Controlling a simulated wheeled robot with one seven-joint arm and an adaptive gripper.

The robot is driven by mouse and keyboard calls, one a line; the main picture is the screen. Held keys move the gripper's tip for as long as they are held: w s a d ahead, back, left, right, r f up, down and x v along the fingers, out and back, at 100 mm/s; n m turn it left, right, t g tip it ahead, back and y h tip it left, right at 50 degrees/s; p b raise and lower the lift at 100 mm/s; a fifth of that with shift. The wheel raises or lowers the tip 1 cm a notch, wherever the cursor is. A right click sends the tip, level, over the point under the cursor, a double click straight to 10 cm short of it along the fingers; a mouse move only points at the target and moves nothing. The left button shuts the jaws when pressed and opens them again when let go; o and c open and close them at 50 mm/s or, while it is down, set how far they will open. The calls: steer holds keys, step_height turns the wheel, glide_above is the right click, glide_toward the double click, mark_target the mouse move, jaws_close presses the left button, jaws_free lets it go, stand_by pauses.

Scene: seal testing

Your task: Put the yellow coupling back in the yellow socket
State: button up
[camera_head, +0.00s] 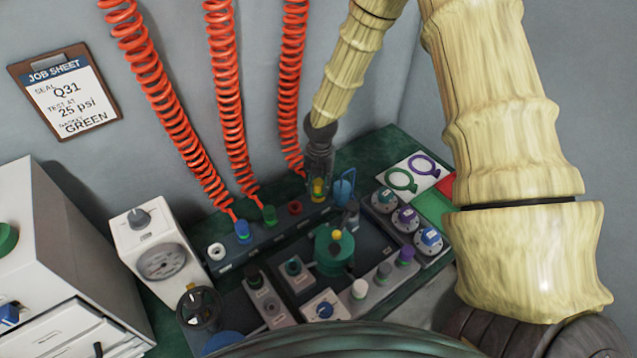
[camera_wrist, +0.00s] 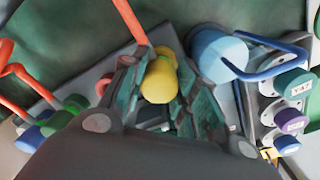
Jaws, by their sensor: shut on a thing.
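The yellow coupling (camera_head: 319,190) stands upright at the right part of the row of sockets on the rear rail, with a red coiled hose (camera_head: 290,85) coming down to it. My gripper (camera_head: 319,172) is above it, pointing down, and shut on it. In the wrist view the yellow coupling (camera_wrist: 160,80) is between the two green-grey fingers of my gripper (camera_wrist: 158,100). The yellow socket is hidden beneath the coupling and fingers. I cannot tell whether the coupling is fully seated or just above the socket.
A blue jug (camera_head: 344,187) stands close to the right of my gripper. To the left along the rail are an empty-looking red socket (camera_head: 295,207), a green coupling (camera_head: 269,214) and a blue coupling (camera_head: 243,231). A green-topped fixture (camera_head: 333,250) stands in front.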

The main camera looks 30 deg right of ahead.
steer(key=shift+f, duration=0.1)
steer(key=o, duration=1.2)
steer(key=shift+c, duration=0.2)
step_height(320, 180, up, 12)
